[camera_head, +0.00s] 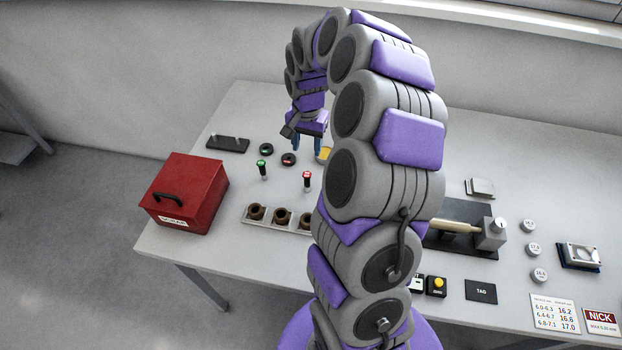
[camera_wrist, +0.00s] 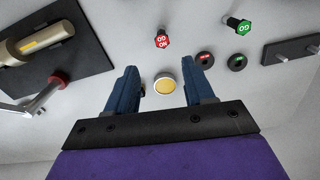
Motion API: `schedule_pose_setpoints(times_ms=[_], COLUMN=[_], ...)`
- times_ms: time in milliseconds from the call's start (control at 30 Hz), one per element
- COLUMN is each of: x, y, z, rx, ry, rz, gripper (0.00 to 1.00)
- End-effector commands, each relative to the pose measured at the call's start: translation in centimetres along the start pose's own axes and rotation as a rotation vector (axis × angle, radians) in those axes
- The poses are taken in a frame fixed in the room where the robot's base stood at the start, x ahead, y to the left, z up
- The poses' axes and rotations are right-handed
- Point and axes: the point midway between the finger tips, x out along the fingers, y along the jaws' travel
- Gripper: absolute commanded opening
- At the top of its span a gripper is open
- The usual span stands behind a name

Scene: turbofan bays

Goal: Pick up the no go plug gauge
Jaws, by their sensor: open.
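The no go plug gauge has a red head marked NO GO and stands upright on the grey table. It is at the upper middle of the wrist view (camera_wrist: 162,39) and left of my arm in the head view (camera_head: 307,181). My gripper (camera_head: 307,148) is above the table, behind the gauge in the head view. In the wrist view my gripper (camera_wrist: 166,66) is open, its two blue fingers apart and empty. The gauge shows beyond the fingertips, untouched. The green-headed GO gauge (camera_wrist: 238,25) stands to its right there, and to its left in the head view (camera_head: 262,169).
A round yellow-topped piece (camera_wrist: 165,86) shows between the fingers. Black discs with red (camera_head: 289,159) and green (camera_head: 266,149) labels lie near a black pin stand (camera_head: 228,144). A tray of brown rings (camera_head: 250,222) and a red box (camera_head: 187,190) are nearby. A dark fixture (camera_head: 465,212) is right.

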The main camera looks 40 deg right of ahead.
Motion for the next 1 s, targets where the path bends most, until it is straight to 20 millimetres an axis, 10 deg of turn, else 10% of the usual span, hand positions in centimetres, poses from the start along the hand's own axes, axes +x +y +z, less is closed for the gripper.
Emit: schedule_pose_setpoints(times_ms=[1000], x=[13.0], y=[0.5], z=[-1.4], rx=[0.058], ry=[0.012], rz=[0.009], gripper=[0.53])
